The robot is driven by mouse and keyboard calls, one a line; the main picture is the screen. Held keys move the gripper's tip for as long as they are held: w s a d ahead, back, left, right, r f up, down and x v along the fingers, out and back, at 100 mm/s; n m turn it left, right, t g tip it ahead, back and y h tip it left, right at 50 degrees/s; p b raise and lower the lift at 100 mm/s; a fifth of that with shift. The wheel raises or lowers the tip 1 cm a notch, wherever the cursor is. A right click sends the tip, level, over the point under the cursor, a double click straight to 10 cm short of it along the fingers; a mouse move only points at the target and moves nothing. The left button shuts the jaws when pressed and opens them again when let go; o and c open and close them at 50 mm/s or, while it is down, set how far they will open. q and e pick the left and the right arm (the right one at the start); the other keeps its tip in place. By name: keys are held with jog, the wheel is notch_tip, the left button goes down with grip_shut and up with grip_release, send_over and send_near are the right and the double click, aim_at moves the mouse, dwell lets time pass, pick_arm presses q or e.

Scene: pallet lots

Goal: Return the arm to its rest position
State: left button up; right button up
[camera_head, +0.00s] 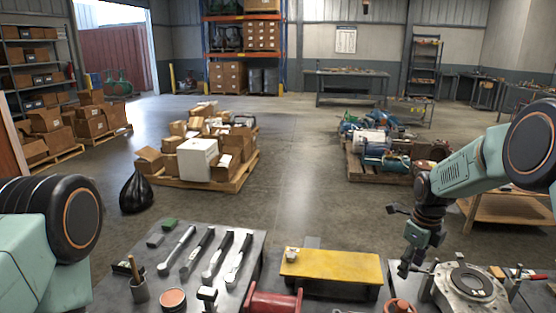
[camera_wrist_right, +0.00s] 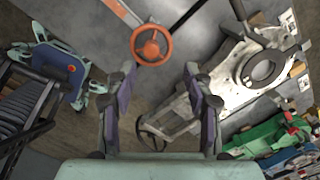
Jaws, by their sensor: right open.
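My right arm comes in from the right in the head view, bent downward, with its gripper (camera_head: 405,264) above the front bench, left of a round metal housing (camera_head: 468,284). In the right wrist view the two fingers of my right gripper (camera_wrist_right: 160,82) stand apart with nothing held between them. An orange handwheel (camera_wrist_right: 151,45) shows beyond the fingertips, and the metal housing (camera_wrist_right: 228,68) lies to the right. Part of my left arm shows at the left edge of the head view; its gripper is out of the picture.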

jog(key=a+f+n, duration=0.1)
jog(key=f+n, duration=0.1)
jog(key=n, duration=0.1)
jog(key=a+f+n+t, duration=0.1)
jog(key=f+n, duration=0.1)
jog(key=n, duration=0.2)
jog(key=a+f+n+t, duration=0.1)
jog(key=n, duration=0.2)
jog(key=shift+s+f, duration=0.2)
jog(key=shift+f, duration=0.2)
jog(key=s+a+f+n+t+b, duration=0.1)
jog(key=s+a+f+n, duration=0.2)
jog(key=s+f+n, duration=0.25)
jog(key=s+a+f+n+b, duration=0.1)
jog(key=s+a+f+n, duration=0.25)
jog(key=s+n, duration=0.2)
jog(key=s+a+f+n+g+b, duration=0.1)
jog(key=s+f+n, duration=0.1)
jog(key=s, duration=0.8)
jog(key=s+a+f+n+g+b, duration=0.1)
jog(key=s+f+n, duration=0.1)
jog(key=s, duration=0.8)
jog(key=s+a+f+n+g+b, duration=0.1)
jog(key=s+a+f+n+b, duration=0.1)
jog(key=s, duration=0.8)
jog(key=shift+s+f+n+g, duration=0.4)
jog(key=shift+f+n, duration=0.2)
jog(key=shift+n, duration=0.6)
jog(key=shift+c, duration=0.4)
